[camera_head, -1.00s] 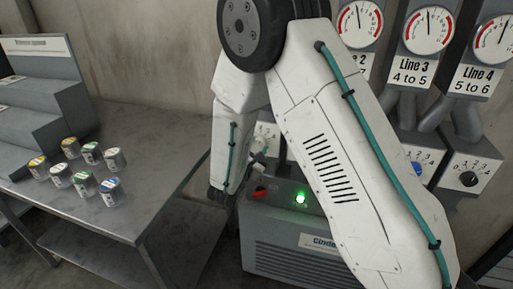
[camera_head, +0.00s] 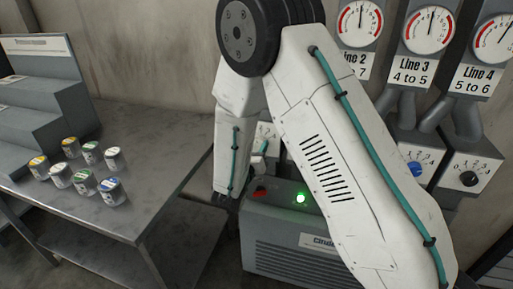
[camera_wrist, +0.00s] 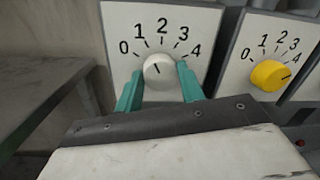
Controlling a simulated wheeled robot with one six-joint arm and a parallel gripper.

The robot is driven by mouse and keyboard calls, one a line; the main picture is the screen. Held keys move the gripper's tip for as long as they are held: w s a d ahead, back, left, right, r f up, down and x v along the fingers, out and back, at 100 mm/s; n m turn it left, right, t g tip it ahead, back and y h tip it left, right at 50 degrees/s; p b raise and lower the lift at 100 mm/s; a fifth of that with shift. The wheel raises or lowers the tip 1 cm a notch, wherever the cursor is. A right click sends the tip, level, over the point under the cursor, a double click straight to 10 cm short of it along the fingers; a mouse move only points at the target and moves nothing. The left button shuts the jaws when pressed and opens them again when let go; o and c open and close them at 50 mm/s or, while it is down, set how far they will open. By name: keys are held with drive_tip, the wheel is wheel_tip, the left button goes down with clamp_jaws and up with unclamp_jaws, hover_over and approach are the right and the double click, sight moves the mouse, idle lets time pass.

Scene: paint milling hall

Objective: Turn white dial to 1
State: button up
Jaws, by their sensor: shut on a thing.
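The white dial (camera_wrist: 159,71) sits on a light panel marked 0 to 4 in the wrist view. Its dark pointer mark looks tilted up and left, roughly toward the 1, but it is small and the exact setting is hard to tell. My gripper (camera_wrist: 160,76) has its two teal fingers on the left and right sides of the dial and is shut on it. In the head view the dial's panel (camera_head: 264,131) shows only partly behind my arm, and the grip is mostly hidden.
A yellow dial (camera_wrist: 270,75) is close on the right. Blue (camera_head: 416,169) and black (camera_head: 468,179) dials stand farther right under gauges. A grey cabinet (camera_head: 290,240) with a green lamp (camera_head: 300,197) is below. A metal table (camera_head: 150,180) with several small cans stands left.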

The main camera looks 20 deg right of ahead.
drive_tip(key=shift+n, duration=0.5)
drive_tip(key=o, duration=1)
drive_tip(key=shift+c, duration=0.2)
drive_tip(key=v, duration=0.7)
drive_tip(key=shift+s+a, duration=0.2)
drive_tip(key=shift+s, duration=0.15)
